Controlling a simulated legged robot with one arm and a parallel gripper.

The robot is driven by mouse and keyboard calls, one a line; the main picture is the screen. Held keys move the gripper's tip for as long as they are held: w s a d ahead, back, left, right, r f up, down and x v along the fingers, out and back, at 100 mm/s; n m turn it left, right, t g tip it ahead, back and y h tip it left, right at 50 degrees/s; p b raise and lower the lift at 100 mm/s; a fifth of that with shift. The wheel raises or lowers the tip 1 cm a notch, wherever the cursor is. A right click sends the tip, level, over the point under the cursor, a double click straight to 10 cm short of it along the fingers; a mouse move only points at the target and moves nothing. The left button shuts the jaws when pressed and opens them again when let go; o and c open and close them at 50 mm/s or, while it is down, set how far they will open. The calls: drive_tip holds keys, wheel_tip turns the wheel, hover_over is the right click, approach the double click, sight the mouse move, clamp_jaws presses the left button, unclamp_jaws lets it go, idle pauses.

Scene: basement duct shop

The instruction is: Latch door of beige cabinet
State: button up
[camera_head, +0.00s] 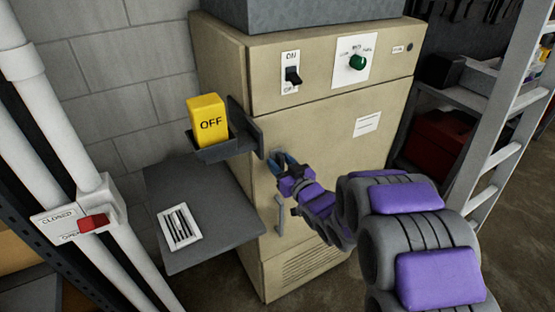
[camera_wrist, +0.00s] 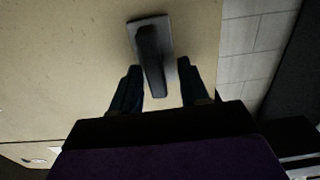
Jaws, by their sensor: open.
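The beige cabinet (camera_head: 330,120) stands in the middle of the head view, and its door (camera_head: 325,180) looks flush with the front. A dark latch lever (camera_wrist: 152,62) on a grey plate (camera_wrist: 149,22) shows in the wrist view. My gripper (camera_head: 282,164) is at the door's left side, above a grey bar handle (camera_head: 280,216). In the wrist view my gripper (camera_wrist: 158,68) is open, with one finger on each side of the lever's lower part. Whether the fingers touch it I cannot tell. In the head view the gripper mostly hides the latch.
A yellow OFF block (camera_head: 208,119) sits in a dark bracket left of the door. A grey panel (camera_head: 215,205) with a barcode label juts out below. White pipes (camera_head: 75,130) with a red valve handle (camera_head: 93,223) stand left; a ladder (camera_head: 510,110) stands right.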

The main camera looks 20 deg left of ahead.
drive_tip(key=shift+a+f, duration=0.1)
drive_tip(key=shift+a, duration=0.35)
drive_tip(key=shift+d+r, duration=0.2)
drive_tip(key=shift+d, duration=0.5)
drive_tip(key=shift+d+r, duration=0.2)
drive_tip(key=shift+d, duration=0.5)
drive_tip(key=c, duration=0.4)
drive_tip(key=shift+s+a, duration=0.1)
drive_tip(key=shift+c, duration=1.4)
drive_tip(key=shift+a+f, duration=0.2)
drive_tip(key=shift+a, duration=0.45)
clamp_jaws()
drive_tip(key=shift+d, duration=0.15)
